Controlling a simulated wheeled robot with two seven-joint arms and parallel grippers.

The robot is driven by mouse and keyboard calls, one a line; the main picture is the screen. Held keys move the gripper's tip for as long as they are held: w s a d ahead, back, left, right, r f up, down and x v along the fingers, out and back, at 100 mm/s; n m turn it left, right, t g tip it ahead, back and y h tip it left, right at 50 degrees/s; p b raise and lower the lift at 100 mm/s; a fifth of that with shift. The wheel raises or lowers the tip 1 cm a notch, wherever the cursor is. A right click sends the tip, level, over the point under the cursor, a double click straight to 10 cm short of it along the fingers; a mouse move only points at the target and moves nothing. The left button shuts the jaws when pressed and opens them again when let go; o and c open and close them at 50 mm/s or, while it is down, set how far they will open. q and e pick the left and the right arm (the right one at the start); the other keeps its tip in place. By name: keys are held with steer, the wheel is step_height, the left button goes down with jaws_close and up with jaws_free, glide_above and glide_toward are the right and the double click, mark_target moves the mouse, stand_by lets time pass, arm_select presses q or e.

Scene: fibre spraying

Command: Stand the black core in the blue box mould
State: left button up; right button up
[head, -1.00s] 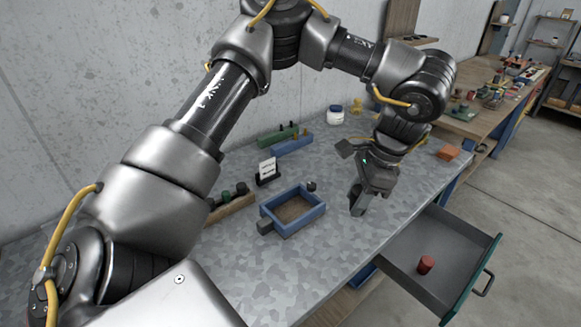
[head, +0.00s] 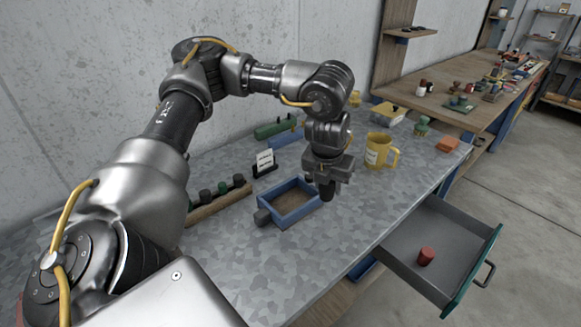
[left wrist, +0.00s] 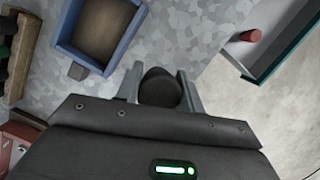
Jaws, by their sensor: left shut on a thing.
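The blue box mould (head: 301,212) is an open frame with a brown floor, lying on the grey table; it also shows at the upper left in the left wrist view (left wrist: 126,42). My left gripper (head: 326,184) points down just beyond the mould's right end and is shut on the black core. The core (left wrist: 159,88) is a dark round cylinder between the two fingers in the left wrist view. In the head view the core (head: 327,193) hangs below the fingers, outside the mould. Its height above the table is hard to tell. My right gripper is not in view.
A wooden rack (head: 215,206) with several dark and green pegs lies left of the mould. A small sign (head: 265,161) stands behind it. A yellow mug (head: 376,153) stands to the right. An open drawer (head: 405,262) holds a red cylinder (head: 426,256). The front table is clear.

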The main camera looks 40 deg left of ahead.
arm_select(q)
steer(key=shift+w+a+f, duration=0.1)
steer(key=shift+a, duration=0.15)
steer(key=a+f, duration=0.1)
steer(key=a, duration=0.1)
steer(key=w+a+f, duration=0.1)
steer(key=a, duration=0.2)
steer(key=w+a+f, duration=0.1)
steer(key=a, duration=0.1)
steer(key=shift+w+a+f, duration=0.1)
steer(key=shift+a+f, duration=0.05)
steer(key=shift+f, duration=0.2)
steer(key=b, duration=0.2)
glide_above(301, 196)
steer(key=s+d, duration=0.1)
step_height(301, 196, down, 5)
steer(key=shift+s+d+f, duration=0.1)
steer(key=shift+s+d, duration=0.05)
steer(key=shift+a+f, duration=0.2)
steer(key=shift+a, duration=0.1)
steer(key=f, duration=0.3)
steer(key=shift+a+b, duration=0.2)
steer(key=shift+b, duration=0.2)
steer(key=shift+w+f, duration=0.2)
steer(key=shift+f, duration=0.15)
steer(key=shift+r, duration=0.1)
